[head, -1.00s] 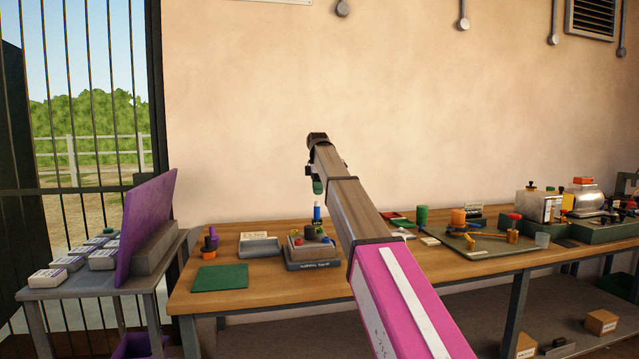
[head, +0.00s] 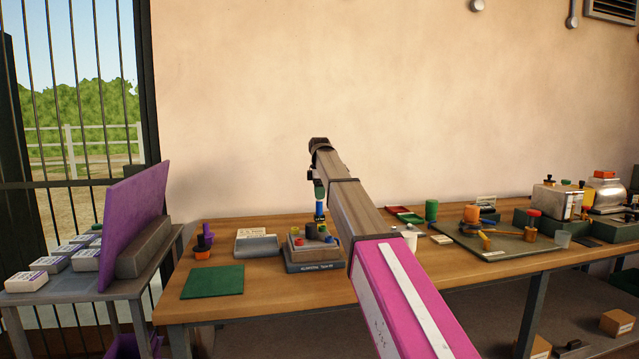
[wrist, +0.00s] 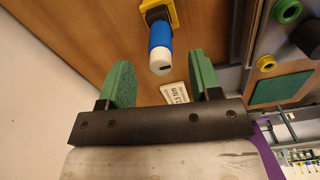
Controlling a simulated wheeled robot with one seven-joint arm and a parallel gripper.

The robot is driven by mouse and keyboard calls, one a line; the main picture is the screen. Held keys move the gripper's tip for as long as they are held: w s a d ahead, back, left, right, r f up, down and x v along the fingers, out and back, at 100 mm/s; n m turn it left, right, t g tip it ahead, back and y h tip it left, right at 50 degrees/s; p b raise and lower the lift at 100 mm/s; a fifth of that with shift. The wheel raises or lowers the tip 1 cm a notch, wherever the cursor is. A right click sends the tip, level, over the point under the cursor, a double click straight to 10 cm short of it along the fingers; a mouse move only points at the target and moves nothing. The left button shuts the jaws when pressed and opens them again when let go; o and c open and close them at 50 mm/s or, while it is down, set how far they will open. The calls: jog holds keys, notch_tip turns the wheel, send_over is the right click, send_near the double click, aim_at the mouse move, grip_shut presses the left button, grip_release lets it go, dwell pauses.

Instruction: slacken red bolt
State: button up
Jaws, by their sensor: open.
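My gripper (head: 319,189) hangs over the wooden bench in the head view, above a small fixture (head: 314,266) with several coloured knobs on top. In the wrist view its green-padded fingers (wrist: 161,78) are open, with nothing between the pads. A blue cylinder with a white end (wrist: 160,48) stands on a yellow base just ahead of the fingers. It also shows in the head view (head: 320,210), upright below my gripper. I cannot pick out a red bolt for certain; the fixture's knobs are small, and none shows clearly red in the wrist view.
A green mat (head: 213,282) lies at the bench's front left. A grey board (head: 480,247) with tools and a red-topped post (head: 533,222) is at the right. A purple panel (head: 135,215) rises on the left side table.

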aim_at(320, 203)
jog(key=shift+f, duration=2.3)
grip_shut()
